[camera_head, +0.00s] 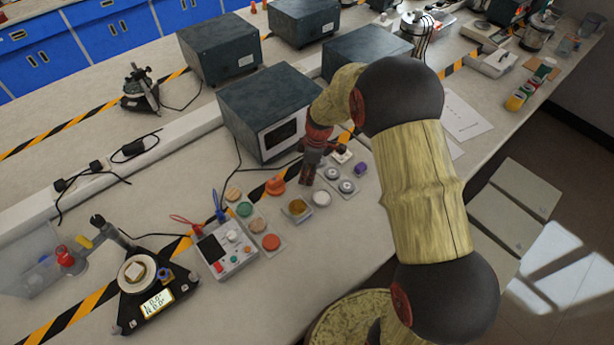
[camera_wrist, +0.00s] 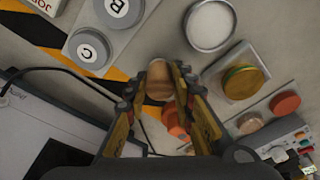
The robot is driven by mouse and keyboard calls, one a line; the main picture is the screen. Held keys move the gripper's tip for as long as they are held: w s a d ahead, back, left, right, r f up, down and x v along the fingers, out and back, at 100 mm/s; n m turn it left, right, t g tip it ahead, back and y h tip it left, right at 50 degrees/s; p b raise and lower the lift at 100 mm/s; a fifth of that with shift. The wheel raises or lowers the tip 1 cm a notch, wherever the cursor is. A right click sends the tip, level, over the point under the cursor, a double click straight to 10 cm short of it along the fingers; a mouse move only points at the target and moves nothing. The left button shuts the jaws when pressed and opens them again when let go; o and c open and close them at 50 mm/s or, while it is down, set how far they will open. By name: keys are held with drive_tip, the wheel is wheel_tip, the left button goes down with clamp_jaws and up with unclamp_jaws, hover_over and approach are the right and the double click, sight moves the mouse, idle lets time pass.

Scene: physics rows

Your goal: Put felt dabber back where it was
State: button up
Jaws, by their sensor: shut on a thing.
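My gripper (camera_head: 309,176) is low over the bench, in front of the dark box with a white front. In the wrist view its two fingers (camera_wrist: 170,92) are closed on a small tan, rounded piece, which I take to be the felt dabber (camera_wrist: 160,80). In the head view the fingers hide the held piece. An orange object (camera_head: 275,186) lies on the bench just left of the gripper and shows partly behind the fingers in the wrist view (camera_wrist: 174,122). I cannot tell which spot the dabber came from.
Close around are a plate with two lettered grey discs (camera_head: 346,186), a white round dish (camera_head: 321,198), an amber dish (camera_head: 298,207) and a purple piece (camera_head: 360,169). Coloured discs (camera_head: 257,226) and a meter (camera_head: 225,249) stand left. The dark box (camera_head: 262,100) rises behind. Front bench is clear.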

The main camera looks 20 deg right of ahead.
drive_tip(key=shift+f, duration=0.25)
drive_tip(key=shift+f, duration=0.1)
drive_tip(key=shift+f, duration=0.15)
drive_tip(key=o, duration=1.1)
